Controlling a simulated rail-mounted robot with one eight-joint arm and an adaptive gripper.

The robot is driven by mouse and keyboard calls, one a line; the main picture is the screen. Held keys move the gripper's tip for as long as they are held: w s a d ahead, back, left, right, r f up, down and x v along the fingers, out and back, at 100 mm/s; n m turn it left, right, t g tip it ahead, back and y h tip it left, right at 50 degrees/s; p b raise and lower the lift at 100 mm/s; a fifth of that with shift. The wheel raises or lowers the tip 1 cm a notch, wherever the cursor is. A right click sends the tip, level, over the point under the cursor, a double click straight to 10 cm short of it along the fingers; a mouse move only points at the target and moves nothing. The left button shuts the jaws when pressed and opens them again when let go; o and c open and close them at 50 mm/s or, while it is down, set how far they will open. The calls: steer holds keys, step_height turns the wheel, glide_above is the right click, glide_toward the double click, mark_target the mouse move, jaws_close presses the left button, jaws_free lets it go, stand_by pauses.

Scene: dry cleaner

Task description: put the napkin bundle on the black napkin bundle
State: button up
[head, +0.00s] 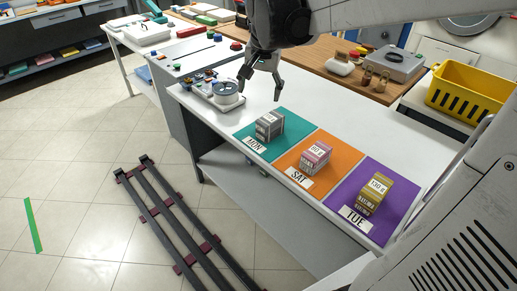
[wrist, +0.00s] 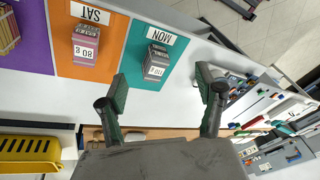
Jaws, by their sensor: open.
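A dark grey to black bundle (head: 269,126) with a white label stands on the teal MON mat (head: 262,145); it also shows in the wrist view (wrist: 157,60). A pink bundle (head: 315,156) stands on the orange SAT mat (head: 298,154), and in the wrist view (wrist: 86,44). An olive bundle (head: 373,194) stands on the purple TUE mat (head: 397,178); the wrist view shows only part of it (wrist: 7,29). Which bundle is the one to be put is not clear from the pictures. My gripper (head: 260,86) is open and empty, above the counter behind the MON mat.
A scale-like device with a round dish (head: 226,92) stands left of the mats on the white counter. Behind are a wooden bench (head: 313,62), a grey device (head: 392,62) and a yellow basket (head: 472,92). Dark rails (head: 168,215) lie on the floor. The counter behind the mats is clear.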

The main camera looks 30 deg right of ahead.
steer(key=s+a+f+n+t, duration=0.1)
steer(key=s+a+n, duration=0.3)
steer(key=s, duration=0.6)
steer(key=s+a+f+n+t, duration=0.2)
steer(key=s+a+n+t, duration=0.1)
steer(key=s, duration=0.7)
steer(key=shift+s+a+n+y, duration=0.3)
steer(key=shift+a+n, duration=0.2)
steer(key=shift+a, duration=0.45)
